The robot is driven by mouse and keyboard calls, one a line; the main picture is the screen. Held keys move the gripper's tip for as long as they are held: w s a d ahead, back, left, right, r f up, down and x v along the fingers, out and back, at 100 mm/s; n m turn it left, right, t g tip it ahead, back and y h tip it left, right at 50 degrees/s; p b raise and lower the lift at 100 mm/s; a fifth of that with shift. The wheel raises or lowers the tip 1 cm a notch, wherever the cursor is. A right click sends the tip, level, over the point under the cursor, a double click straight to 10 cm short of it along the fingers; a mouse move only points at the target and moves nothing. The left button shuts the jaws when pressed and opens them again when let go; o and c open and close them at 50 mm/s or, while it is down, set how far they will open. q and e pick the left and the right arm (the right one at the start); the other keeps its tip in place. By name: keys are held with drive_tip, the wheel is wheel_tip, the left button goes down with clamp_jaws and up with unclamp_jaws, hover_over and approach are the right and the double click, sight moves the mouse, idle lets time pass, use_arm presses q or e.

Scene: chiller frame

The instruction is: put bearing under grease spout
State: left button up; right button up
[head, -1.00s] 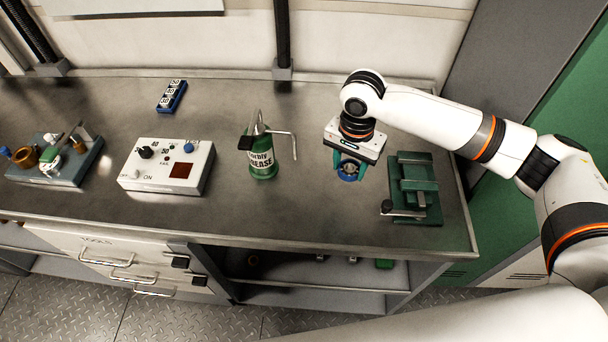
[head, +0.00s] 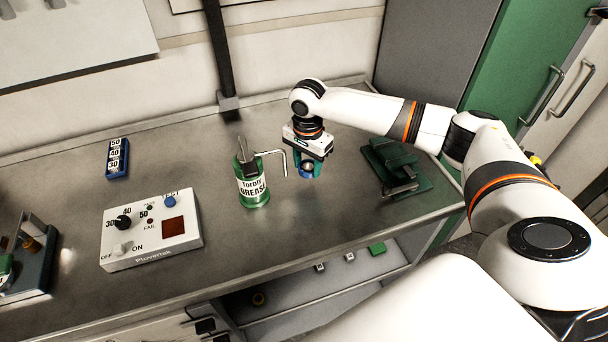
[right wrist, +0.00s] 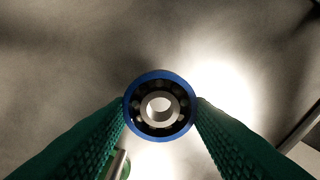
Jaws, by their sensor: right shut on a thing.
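The bearing (right wrist: 159,76) is a ring with a blue outer rim, dark balls and a pale inner ring. My right gripper (right wrist: 160,104) is shut on it with green ridged fingers at its two sides. In the head view the right gripper (head: 310,168) holds the bearing (head: 307,167) above the bench, just right of the grease can. The green grease can (head: 251,185) stands upright, and its bent metal spout (head: 284,158) points right and turns down at the end. The spout tip and the bearing are close, but apart in the picture. My left gripper is not in view.
A green vise (head: 400,168) stands right of the gripper. A white tester box (head: 152,232) with knobs and a blue numbered block (head: 117,158) are on the left. Another fixture (head: 30,262) is at the far left. The bench (head: 290,235) is clear in front of the can.

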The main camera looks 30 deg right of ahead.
sight(306, 168)
drive_tip(key=f, duration=0.4)
drive_tip(key=shift+a+p, duration=0.25)
drive_tip(key=shift+p, duration=0.05)
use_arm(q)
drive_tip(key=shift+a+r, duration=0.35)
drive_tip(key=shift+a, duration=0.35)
use_arm(e)
drive_tip(key=shift+d+f, duration=0.1)
drive_tip(key=shift+f, duration=0.1)
drive_tip(key=shift+f, duration=0.1)
drive_tip(key=o, duration=1.1)
drive_tip(key=shift+c, duration=0.2)
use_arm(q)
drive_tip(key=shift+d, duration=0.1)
use_arm(e)
drive_tip(key=shift+r, duration=0.2)
use_arm(q)
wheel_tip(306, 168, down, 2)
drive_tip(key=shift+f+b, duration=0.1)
drive_tip(key=shift+b, duration=0.95)
use_arm(e)
wheel_tip(306, 168, up, 12)
drive_tip(key=shift+f, duration=0.1)
